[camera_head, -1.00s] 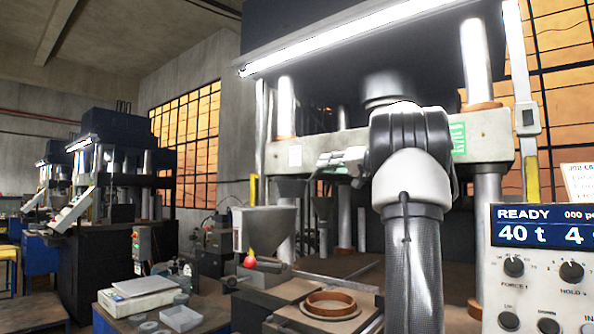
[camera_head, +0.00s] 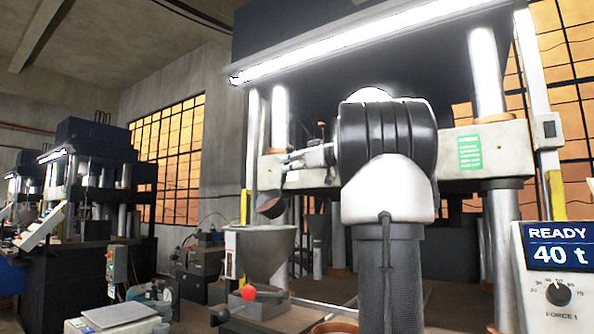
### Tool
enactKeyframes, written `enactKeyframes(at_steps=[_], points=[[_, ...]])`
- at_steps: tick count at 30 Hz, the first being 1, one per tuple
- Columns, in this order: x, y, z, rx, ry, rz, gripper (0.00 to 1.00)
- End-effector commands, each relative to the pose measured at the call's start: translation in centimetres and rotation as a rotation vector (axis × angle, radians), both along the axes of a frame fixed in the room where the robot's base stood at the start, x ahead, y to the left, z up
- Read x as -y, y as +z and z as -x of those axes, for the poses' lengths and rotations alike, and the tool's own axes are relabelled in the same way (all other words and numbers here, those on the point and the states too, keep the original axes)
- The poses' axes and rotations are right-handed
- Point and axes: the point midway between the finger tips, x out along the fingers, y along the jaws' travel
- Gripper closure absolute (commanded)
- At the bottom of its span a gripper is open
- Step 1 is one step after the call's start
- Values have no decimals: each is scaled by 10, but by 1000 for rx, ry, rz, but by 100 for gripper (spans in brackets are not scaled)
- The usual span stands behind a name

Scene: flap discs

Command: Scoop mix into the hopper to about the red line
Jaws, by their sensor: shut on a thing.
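The hopper (camera_head: 264,252) is a grey metal cone with a wide top, standing left of my arm. I cannot make out a red line or any mix inside it. A small dark brown scoop bowl (camera_head: 271,208) hangs in the air just above the hopper's rim, tilted and apart from it. My gripper (camera_head: 298,162) is up and to the right of the bowl, partly hidden behind my arm's wrist. It is shut on the scoop's handle. The scoop's contents cannot be seen from this low angle.
A red ball knob (camera_head: 249,293) on a lever sits just below the hopper. The press crossbeam (camera_head: 495,152) and columns stand close behind my arm. A control panel (camera_head: 558,270) is at right. A scale (camera_head: 112,318) is at lower left. A brown ring (camera_head: 335,327) shows at the bottom edge.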

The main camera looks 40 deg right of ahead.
Motion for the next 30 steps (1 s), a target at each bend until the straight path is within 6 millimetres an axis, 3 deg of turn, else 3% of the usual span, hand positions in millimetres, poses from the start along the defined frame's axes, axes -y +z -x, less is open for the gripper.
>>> enactKeyframes(at_steps=[5,18,30], points=[[-26,6,7,46,3,172,100],[-87,1,22,151,4,578,100],[-123,-19,31,220,1,860,100]])
